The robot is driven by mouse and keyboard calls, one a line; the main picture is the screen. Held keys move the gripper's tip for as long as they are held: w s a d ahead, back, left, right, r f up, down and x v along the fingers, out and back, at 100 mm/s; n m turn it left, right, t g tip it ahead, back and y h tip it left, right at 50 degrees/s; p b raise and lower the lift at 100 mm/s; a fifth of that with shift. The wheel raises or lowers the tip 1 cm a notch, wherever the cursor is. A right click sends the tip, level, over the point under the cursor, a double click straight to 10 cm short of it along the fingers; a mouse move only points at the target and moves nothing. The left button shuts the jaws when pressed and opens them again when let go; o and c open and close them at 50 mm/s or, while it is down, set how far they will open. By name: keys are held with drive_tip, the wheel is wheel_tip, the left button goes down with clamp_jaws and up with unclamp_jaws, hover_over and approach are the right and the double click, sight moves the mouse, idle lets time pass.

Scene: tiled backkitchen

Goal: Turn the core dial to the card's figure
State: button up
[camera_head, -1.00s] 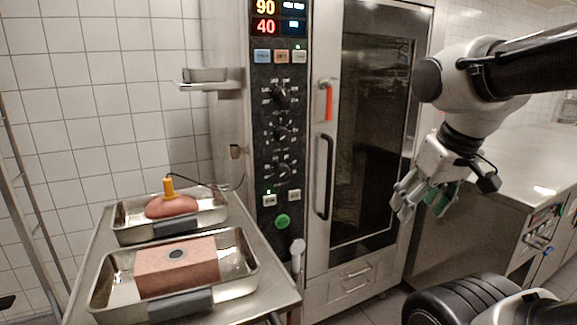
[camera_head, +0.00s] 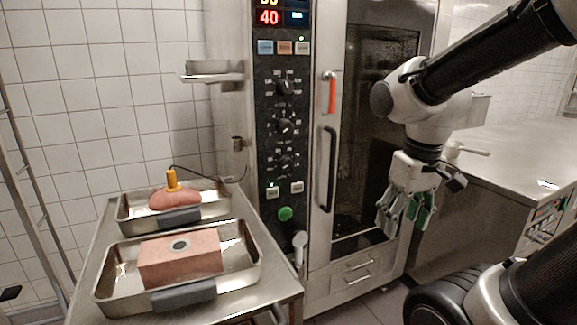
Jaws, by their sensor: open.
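The oven's black control panel (camera_head: 283,140) stands at the middle of the view. It carries three dark dials in a column: an upper dial (camera_head: 285,88), a middle dial (camera_head: 285,126) and a lower dial (camera_head: 284,160). Their printed marks are too small to read, so I cannot tell which is the core dial. A red display (camera_head: 268,17) above reads 40; the display over it is cut off by the frame's top. I see no card that I can make out. My gripper (camera_head: 405,222) is open and empty, pointing down in front of the oven door, right of the panel and apart from it.
A steel trolley (camera_head: 88,290) at the lower left bears two trays with meat; a yellow-handled probe (camera_head: 171,180) stands in the rear piece. The door's handle (camera_head: 327,170) and red latch (camera_head: 330,92) lie between panel and gripper. A steel counter (camera_head: 510,160) is at the right.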

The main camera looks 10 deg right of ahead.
drive_tip(key=w+a+f, duration=0.3)
drive_tip(key=w+f, duration=0.4)
drive_tip(key=f, duration=0.1)
drive_tip(key=n+t+y, duration=0.1)
drive_tip(key=t+y, duration=0.2)
drive_tip(key=t, duration=1.3)
approach(288, 164)
drive_tip(key=w, duration=0.5)
drive_tip(key=w+a, duration=0.1)
drive_tip(key=w, duration=0.3)
drive_tip(key=shift+w+a+f, duration=0.15)
drive_tip(key=shift+w+a, duration=0.1)
drive_tip(key=shift+a, duration=0.15)
drive_tip(key=c, duration=1)
